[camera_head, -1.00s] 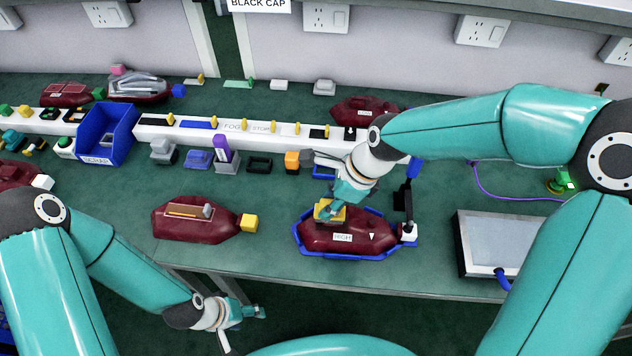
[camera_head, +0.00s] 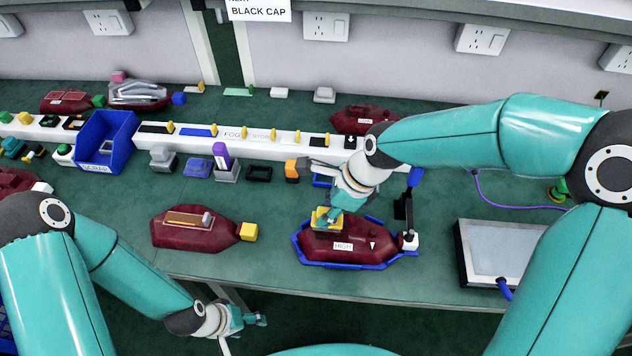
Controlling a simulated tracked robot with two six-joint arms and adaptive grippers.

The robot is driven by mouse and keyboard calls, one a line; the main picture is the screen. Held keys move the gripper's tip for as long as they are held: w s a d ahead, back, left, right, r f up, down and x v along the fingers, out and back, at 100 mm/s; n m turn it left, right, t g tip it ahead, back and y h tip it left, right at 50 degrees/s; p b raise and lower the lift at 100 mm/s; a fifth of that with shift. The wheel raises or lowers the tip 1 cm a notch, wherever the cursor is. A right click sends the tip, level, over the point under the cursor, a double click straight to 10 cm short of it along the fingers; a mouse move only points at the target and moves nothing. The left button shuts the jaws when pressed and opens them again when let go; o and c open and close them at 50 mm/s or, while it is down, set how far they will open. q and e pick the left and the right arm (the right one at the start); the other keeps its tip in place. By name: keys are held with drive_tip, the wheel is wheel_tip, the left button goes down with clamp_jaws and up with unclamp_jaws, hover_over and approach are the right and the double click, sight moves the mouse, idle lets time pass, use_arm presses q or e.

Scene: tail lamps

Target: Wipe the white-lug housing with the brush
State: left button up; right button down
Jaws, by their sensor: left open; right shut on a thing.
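The white-lug housing (camera_head: 347,245) is a dark red body with a "HIGH" label and a white lug (camera_head: 410,241) at its right end. It lies in a blue tray (camera_head: 303,256). My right gripper (camera_head: 332,212) points down over the housing's left end and is shut on a yellow block-like thing, seemingly the brush (camera_head: 322,221). The brush is at the housing's top surface; its underside is hidden, so I cannot tell whether it touches. My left gripper (camera_head: 252,320) is open and empty, in front of the table's front edge.
Another dark red housing (camera_head: 190,238) with a yellow lug (camera_head: 248,232) lies left of the tray. A flat grey panel (camera_head: 500,250) is at the right. A blue scrap bin (camera_head: 104,143) and a white rail (camera_head: 290,137) with small parts stand behind.

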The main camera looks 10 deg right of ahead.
drive_tip(key=shift+w+a, duration=0.15)
drive_tip(key=shift+a, duration=0.7)
wheel_tip(320, 180, up, 2)
drive_tip(key=shift+w+a+r+p, duration=0.15)
drive_tip(key=shift+p, duration=0.85)
drive_tip(key=shift+r+p, duration=0.7)
drive_tip(key=shift+r, duration=0.1)
drive_tip(key=shift+r+p, duration=0.65)
drive_tip(key=shift+r, duration=0.05)
drive_tip(key=shift+r+p, duration=1.2)
drive_tip(key=shift+r, duration=0.15)
drive_tip(key=shift+d+f, duration=0.1)
drive_tip(key=shift+d, duration=0.1)
